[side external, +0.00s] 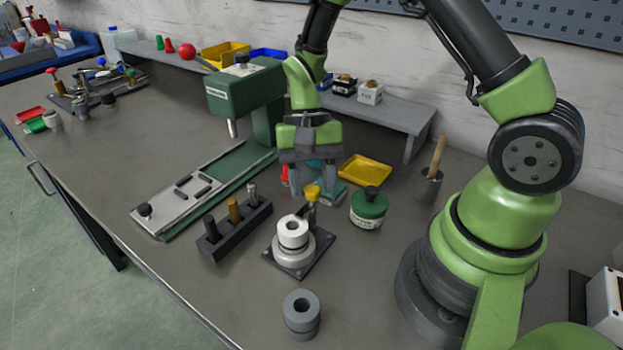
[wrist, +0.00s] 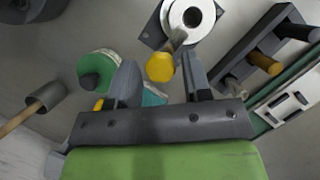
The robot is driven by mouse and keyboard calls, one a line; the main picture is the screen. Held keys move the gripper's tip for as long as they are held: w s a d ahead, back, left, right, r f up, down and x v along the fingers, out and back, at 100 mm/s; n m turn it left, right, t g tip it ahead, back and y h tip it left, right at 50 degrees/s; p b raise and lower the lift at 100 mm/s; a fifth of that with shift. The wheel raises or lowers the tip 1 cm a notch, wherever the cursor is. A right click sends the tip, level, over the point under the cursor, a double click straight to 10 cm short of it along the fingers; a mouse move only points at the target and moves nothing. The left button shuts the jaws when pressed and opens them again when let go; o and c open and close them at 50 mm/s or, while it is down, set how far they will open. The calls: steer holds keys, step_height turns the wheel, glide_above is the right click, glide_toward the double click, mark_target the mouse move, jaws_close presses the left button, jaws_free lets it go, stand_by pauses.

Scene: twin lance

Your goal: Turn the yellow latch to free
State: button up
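The yellow latch (side external: 312,192) is a round knob on a short metal arm beside the white ring-shaped part (side external: 293,232) on a dark square base plate (side external: 298,266). In the wrist view, the yellow latch (wrist: 160,67) shows between the two finger ends, with its metal arm pointing toward the white ring (wrist: 188,14). My gripper (side external: 315,184) points down just behind the latch. The wrist view shows my gripper (wrist: 159,64) with its fingers apart and nothing clamped. I cannot tell whether a finger touches the latch.
A green-lidded jar (side external: 369,207) stands right of the latch, with a yellow tray (side external: 365,170) behind. A dark block with pegs (side external: 236,232) is at left, near the green press (side external: 245,100). A grey ring stack (side external: 301,315) stands in front.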

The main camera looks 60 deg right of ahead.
steer(key=c, duration=0.6)
steer(key=shift+n, duration=0.3)
steer(key=n, duration=0.2)
steer(key=n+g+h, duration=0.1)
steer(key=n, duration=0.1)
steer(key=shift+a+h, duration=0.1)
steer(key=shift+h, duration=0.2)
steer(key=n+h, duration=0.1)
steer(key=n, duration=0.3)
steer(key=shift+a+n+h, duration=0.15)
steer(key=shift+n+h, duration=0.25)
steer(key=n+h, duration=0.1)
steer(key=n, duration=0.3)
steer(key=shift+a+n+h, duration=0.1)
steer(key=shift+n+h, duration=0.2)
steer(key=shift+h, duration=0.1)
steer(key=shift+n+t+h, duration=0.4)
steer(key=shift+n+h, duration=0.2)
steer(key=shift+n, duration=1.3)
